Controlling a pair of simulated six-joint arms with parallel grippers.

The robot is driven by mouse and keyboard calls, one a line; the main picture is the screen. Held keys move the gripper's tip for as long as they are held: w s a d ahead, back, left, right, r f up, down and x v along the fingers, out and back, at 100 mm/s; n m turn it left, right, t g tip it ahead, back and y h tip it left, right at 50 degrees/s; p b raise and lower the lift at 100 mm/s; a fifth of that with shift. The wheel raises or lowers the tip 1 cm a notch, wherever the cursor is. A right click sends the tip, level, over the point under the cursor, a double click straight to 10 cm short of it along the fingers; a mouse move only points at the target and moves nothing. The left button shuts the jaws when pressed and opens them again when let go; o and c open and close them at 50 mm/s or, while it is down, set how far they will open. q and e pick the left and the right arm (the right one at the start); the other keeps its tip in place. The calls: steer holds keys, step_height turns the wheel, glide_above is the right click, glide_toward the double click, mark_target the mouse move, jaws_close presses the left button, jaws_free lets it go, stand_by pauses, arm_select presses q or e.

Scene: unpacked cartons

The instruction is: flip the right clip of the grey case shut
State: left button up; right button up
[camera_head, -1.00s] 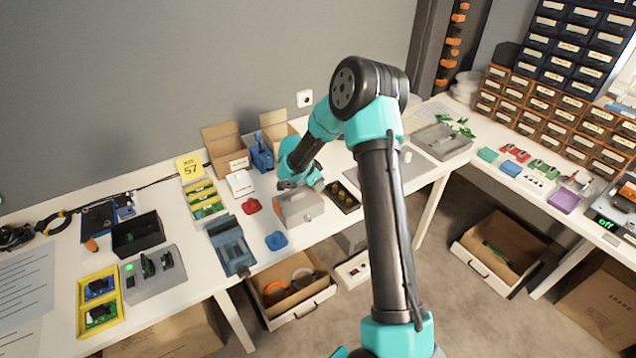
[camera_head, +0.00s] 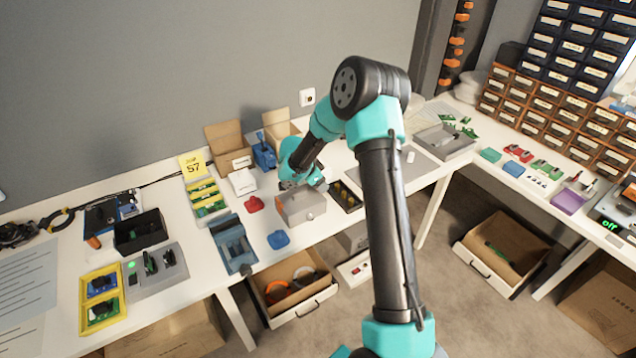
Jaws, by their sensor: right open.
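The grey case (camera_head: 303,208) sits on the white table in the middle of the view, its lid looking closed. A small round clip shows on its front face, toward the right; I cannot tell from here whether it is flipped shut. My right gripper (camera_head: 289,185) is just above and behind the back left part of the case lid, pointing down. It is open, with nothing seen between its fingers. The fingertips are small and partly hidden by my own wrist, so I cannot tell whether they touch the case. My left gripper is not in view.
A red piece (camera_head: 254,204) and a blue piece (camera_head: 278,240) lie left of the case. A dark tray (camera_head: 345,196) stands close on its right. A blue-grey holder (camera_head: 233,245) is farther left. Open cartons (camera_head: 228,146) stand behind. A drawer (camera_head: 296,285) is open below the table.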

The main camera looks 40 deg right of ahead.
steer(key=shift+r, duration=0.1)
steer(key=v, duration=1.7)
steer(key=shift+a+r, duration=0.1)
